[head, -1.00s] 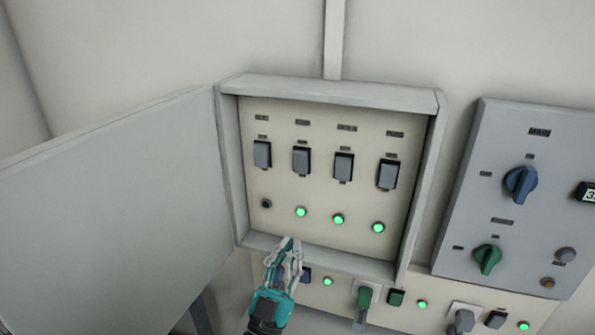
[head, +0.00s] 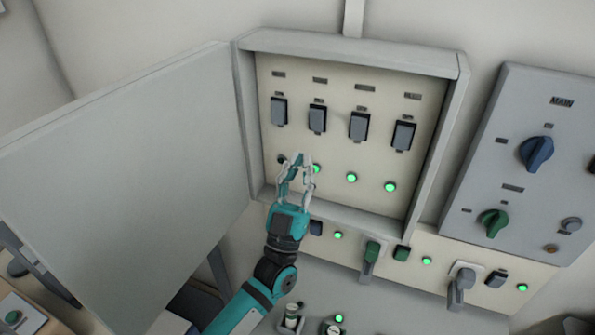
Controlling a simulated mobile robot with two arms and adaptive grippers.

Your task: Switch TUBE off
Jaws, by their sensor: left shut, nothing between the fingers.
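The open wall box holds a beige panel (head: 335,188) with a row of several dark rocker switches. They are the leftmost (head: 279,111), the second (head: 317,119), the third (head: 359,127) and the rightmost (head: 403,135). Their labels are too small to read, so I cannot tell which is TUBE. The lamp under the leftmost switch (head: 281,158) is dark; the other three glow green. My left gripper (head: 297,162) is shut and empty, in front of the panel's lower left, below the two left switches. It partly overlaps the second lamp (head: 316,169). My right gripper is not in view.
The box's grey door (head: 125,165) stands open at the left. A grey panel (head: 515,165) with a blue knob (head: 536,153) and a green knob (head: 493,222) is at the right. A strip of plugs and sockets (head: 425,250) runs below the box.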

